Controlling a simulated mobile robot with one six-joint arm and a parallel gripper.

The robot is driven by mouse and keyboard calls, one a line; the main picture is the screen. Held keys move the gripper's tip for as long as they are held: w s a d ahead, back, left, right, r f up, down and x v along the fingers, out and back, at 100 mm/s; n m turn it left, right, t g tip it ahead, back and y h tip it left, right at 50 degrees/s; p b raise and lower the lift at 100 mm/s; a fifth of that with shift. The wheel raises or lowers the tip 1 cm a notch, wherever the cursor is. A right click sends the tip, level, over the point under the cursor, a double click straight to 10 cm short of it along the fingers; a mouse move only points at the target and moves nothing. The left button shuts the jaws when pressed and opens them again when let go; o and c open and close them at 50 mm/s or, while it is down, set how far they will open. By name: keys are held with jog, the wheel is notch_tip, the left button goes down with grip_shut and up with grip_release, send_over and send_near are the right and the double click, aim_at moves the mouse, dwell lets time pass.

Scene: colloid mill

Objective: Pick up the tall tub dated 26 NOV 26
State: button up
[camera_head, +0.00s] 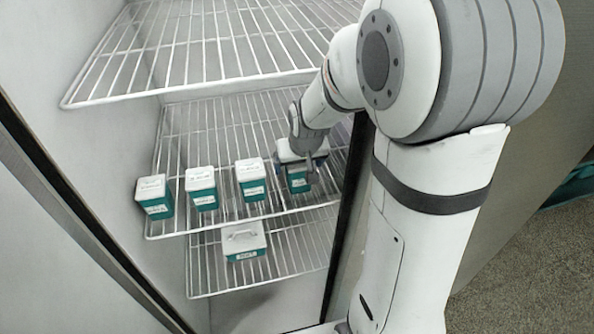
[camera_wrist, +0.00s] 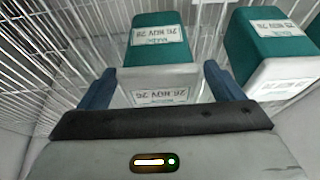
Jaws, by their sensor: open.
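The rightmost tall tub (camera_head: 298,182) on the middle shelf is teal with a white lid and stands upright. In the wrist view this tub (camera_wrist: 158,40) appears upside down, and its labels read 26 NOV 26. My gripper (camera_head: 306,162) is at the top of this tub, covering part of its lid in the head view. In the wrist view my gripper (camera_wrist: 159,72) is open, with one blue finger on each side of the tub's lid. I cannot tell whether either finger touches it.
Three similar tubs stand in a row to the left: a near one (camera_head: 250,180), a middle one (camera_head: 201,189) and a far-left one (camera_head: 154,197). A low tub with a handle (camera_head: 244,241) sits on the lower shelf. An empty wire shelf (camera_head: 200,50) is above.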

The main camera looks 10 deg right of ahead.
jog(key=shift+x, duration=0.8)
jog(key=c, duration=1.3)
